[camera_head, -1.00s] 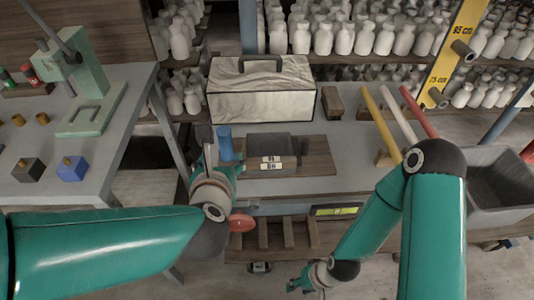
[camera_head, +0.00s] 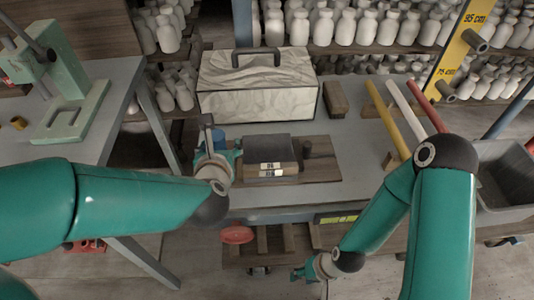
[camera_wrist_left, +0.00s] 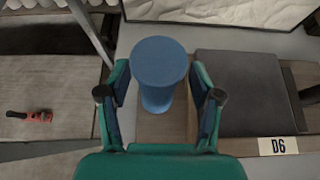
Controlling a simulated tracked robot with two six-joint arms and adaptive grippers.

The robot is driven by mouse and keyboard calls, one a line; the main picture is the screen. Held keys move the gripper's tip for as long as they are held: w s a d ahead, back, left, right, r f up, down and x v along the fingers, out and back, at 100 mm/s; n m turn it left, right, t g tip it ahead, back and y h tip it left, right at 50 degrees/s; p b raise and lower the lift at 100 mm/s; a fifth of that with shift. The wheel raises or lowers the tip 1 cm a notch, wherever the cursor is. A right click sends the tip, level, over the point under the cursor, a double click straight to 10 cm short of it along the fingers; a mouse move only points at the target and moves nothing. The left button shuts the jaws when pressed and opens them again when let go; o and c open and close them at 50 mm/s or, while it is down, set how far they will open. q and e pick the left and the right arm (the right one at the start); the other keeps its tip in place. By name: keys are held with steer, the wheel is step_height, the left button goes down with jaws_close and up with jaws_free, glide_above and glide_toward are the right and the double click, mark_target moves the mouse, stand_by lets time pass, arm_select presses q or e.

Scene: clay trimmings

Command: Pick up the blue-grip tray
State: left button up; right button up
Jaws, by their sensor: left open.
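The tray is a brown wooden board (camera_head: 322,171) on the grey bench, with an upright blue grip (camera_head: 219,135) at its left end and a dark knob (camera_head: 307,149) toward its right. A dark grey slab (camera_head: 268,146) with white labels lies on it. My left gripper (camera_head: 219,155) is at the blue grip. In the left wrist view the blue grip (camera_wrist_left: 159,65) stands between the open fingers of my left gripper (camera_wrist_left: 159,85), with gaps on both sides. My right gripper (camera_head: 311,271) hangs low in front of the bench, its fingers too small to read.
A pale marbled box (camera_head: 257,92) with a dark handle stands behind the tray. Yellow, white and red rods (camera_head: 388,118) and a grey bin (camera_head: 500,197) are at the right. A green press (camera_head: 62,100) stands on the left table. White bottles fill the back shelves.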

mark_target(216, 139)
arm_select(q)
steer(key=shift+a, duration=0.1)
jaws_close()
steer(key=shift+r, duration=0.3)
stand_by(0.4)
step_height(216, 139, up, 19)
steer(key=p, duration=0.7)
steer(key=shift+f+b, duration=7.85)
steer(key=shift+b, duration=0.1)
steer(key=shift+f+b, duration=1.65)
steer(key=shift+f, duration=0.2)
